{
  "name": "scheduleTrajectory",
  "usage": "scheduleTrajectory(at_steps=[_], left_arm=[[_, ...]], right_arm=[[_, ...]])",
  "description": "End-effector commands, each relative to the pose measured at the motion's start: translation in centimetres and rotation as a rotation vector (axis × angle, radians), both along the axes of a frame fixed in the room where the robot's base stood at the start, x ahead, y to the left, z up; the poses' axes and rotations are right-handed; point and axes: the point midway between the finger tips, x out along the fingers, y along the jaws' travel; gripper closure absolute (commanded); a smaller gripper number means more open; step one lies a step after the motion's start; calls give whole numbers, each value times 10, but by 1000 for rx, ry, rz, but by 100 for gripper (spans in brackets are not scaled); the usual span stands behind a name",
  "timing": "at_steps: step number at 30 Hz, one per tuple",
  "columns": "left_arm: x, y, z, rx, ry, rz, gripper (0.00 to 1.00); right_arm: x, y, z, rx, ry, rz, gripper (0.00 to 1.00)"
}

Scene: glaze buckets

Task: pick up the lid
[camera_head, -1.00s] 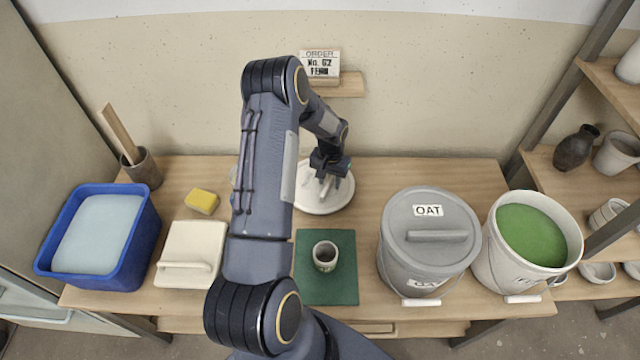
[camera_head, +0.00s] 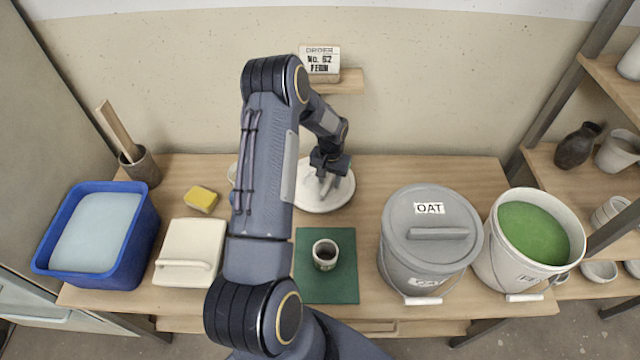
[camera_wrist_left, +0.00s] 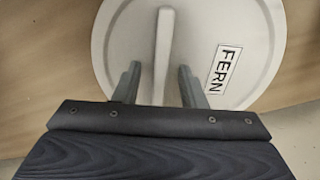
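The round white lid (camera_head: 341,197) with a bar handle lies flat on the table towards the back. Its FERN label (camera_wrist_left: 225,70) shows in the wrist view. My left gripper (camera_head: 327,188) is over this lid, pointing down. In the left wrist view the two fingers of my left gripper (camera_wrist_left: 158,88) are apart, one on each side of the bar handle (camera_wrist_left: 164,45), with gaps between fingers and bar. My arm hides part of the lid's left side in the head view. My right gripper is not in view.
A grey OAT bucket (camera_head: 425,270) with its own lid and an open bucket of green glaze (camera_head: 490,255) stand right. A small cup (camera_head: 325,255) stands on a green mat (camera_head: 340,287). A cream slab-like container (camera_head: 188,240), yellow sponge (camera_head: 201,199) and blue tub (camera_head: 125,255) are left.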

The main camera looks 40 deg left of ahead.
Motion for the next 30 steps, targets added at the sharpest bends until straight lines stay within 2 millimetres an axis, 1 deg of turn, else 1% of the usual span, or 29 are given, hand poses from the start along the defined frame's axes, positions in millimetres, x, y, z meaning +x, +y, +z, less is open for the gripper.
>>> scheduleTrajectory(at_steps=[6, 8, 15, 25, 30], left_arm=[[0, 0, 0, 0, 0, 0, 63], [0, 0, 0, 0, 0, 0, 69], [0, 0, 0, 0, 0, 0, 100], [0, 0, 1, 0, 0, 0, 100], [0, 0, 6, 0, 0, 0, 100]], right_arm=[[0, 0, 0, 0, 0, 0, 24], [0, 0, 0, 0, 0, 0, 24], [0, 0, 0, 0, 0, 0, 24], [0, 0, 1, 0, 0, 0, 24], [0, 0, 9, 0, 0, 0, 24]])
